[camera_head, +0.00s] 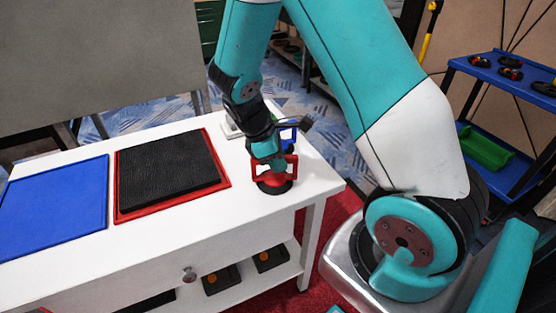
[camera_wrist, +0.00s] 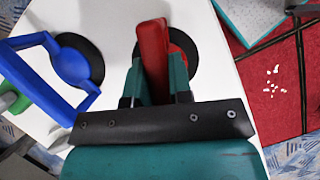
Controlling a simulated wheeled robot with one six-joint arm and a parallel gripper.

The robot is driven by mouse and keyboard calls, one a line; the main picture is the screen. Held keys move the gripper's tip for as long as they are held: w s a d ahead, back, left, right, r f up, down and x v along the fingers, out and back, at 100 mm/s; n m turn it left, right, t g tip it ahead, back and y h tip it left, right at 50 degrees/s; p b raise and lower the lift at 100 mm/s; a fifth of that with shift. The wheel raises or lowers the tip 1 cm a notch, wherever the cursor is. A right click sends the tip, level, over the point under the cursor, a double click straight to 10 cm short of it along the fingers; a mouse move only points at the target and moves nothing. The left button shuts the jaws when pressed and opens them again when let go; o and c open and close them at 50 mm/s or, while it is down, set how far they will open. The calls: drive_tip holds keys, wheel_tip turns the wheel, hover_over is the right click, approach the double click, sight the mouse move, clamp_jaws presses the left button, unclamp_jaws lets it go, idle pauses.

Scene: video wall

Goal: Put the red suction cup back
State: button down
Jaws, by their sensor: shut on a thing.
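The red suction cup (camera_head: 274,183) is at the right end of the white table, its black disc on or just above the top; I cannot tell which. My gripper (camera_head: 272,160) is above it, shut on its red handle. In the wrist view the red suction cup (camera_wrist: 154,55) is between the fingertips of my gripper (camera_wrist: 155,75), with part of its black disc hidden behind them. A blue suction cup (camera_head: 288,137) stands just behind, partly hidden by my gripper. In the wrist view the blue suction cup (camera_wrist: 72,65) is to the left, apart from my fingers.
The white table (camera_head: 225,228) also bears a black panel in a red tray (camera_head: 122,216) and a blue mat (camera_head: 50,208). A blue shelf cart (camera_head: 500,75) with dark and red tools stands at the right. The table's front right corner is clear.

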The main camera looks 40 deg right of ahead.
drive_tip(key=shift+f, duration=0.15)
drive_tip(key=c, duration=1)
unclamp_jaws()
drive_tip(key=shift+c, duration=0.2)
drive_tip(key=p+v, duration=0.1)
drive_tip(key=v, duration=1.1)
drive_tip(key=shift+a, duration=0.1)
drive_tip(key=s+a+r+m+t+y, duration=0.1)
drive_tip(key=s+a+r+y, duration=0.3)
drive_tip(key=s+a, duration=0.4)
drive_tip(key=s+a+r+m+t+y, duration=0.1)
drive_tip(key=s+a+r+m+y, duration=0.1)
drive_tip(key=s+a+r, duration=0.4)
drive_tip(key=s+a+y, duration=0.1)
drive_tip(key=s+a, duration=0.2)
drive_tip(key=s, duration=0.1)
drive_tip(key=shift+s+a+r+t+y, duration=0.15)
drive_tip(key=shift+s+a+t+y, duration=0.15)
drive_tip(key=shift+s+t+y, duration=0.1)
